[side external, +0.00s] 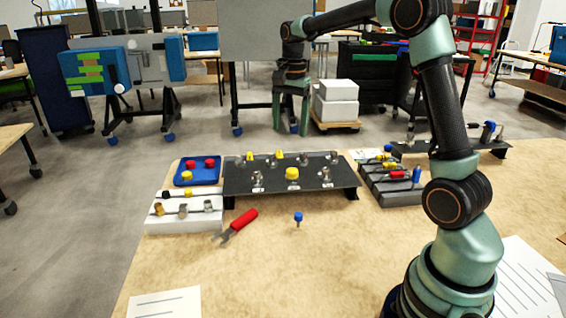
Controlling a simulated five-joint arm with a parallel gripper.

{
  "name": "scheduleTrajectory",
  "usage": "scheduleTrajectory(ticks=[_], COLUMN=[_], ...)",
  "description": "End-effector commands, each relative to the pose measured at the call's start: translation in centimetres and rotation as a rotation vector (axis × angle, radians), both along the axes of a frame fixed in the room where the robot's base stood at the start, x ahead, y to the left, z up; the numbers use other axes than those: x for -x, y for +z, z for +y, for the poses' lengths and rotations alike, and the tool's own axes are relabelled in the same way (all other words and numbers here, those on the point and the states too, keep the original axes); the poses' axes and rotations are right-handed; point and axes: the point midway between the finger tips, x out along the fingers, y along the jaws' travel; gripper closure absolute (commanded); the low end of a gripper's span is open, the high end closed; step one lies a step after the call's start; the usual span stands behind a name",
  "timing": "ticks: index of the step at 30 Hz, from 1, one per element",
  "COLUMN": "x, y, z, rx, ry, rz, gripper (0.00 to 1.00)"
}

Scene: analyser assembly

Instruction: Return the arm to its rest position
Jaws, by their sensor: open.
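My arm rises from the right side of the table and reaches over to the left at the top of the picture. My gripper (291,128) hangs from its end, pointing down, with its two green fingers apart and nothing between them. It appears well above the dark raised plate (240,187), which carries several metal fittings and a yellow cap (292,173). A blue-headed piece (298,218) stands on the table in front of the plate. Nothing touches my gripper.
A red-handled tool (238,224) lies left of the blue-headed piece. A blue tray (196,180) and a white block with fittings (180,219) stand at the left. A grey rack (397,197) stands right of the plate. The front middle of the table is clear.

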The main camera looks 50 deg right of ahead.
Motion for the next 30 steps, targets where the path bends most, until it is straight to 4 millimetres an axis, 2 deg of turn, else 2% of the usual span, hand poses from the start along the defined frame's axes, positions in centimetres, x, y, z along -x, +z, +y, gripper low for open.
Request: scheduleTrajectory(ticks=[1,6,12,21,25,30], x=[0.7,3.4,7.1,12.9,14.5,15.4], y=[1.1,3.3,4.4,3.5,2.6,1.9], z=[1.3,5.1,9.1,13.6,14.6,15.2], rx=[0.013,0.062,0.134,0.272,0.321,0.357], ry=[0.073,0.347,0.662,1.109,1.244,1.33], rz=[-0.027,-0.1,-0.185,-0.3,-0.332,-0.351], gripper=[0.21,0.21,0.21,0.21,0.21,0.21])
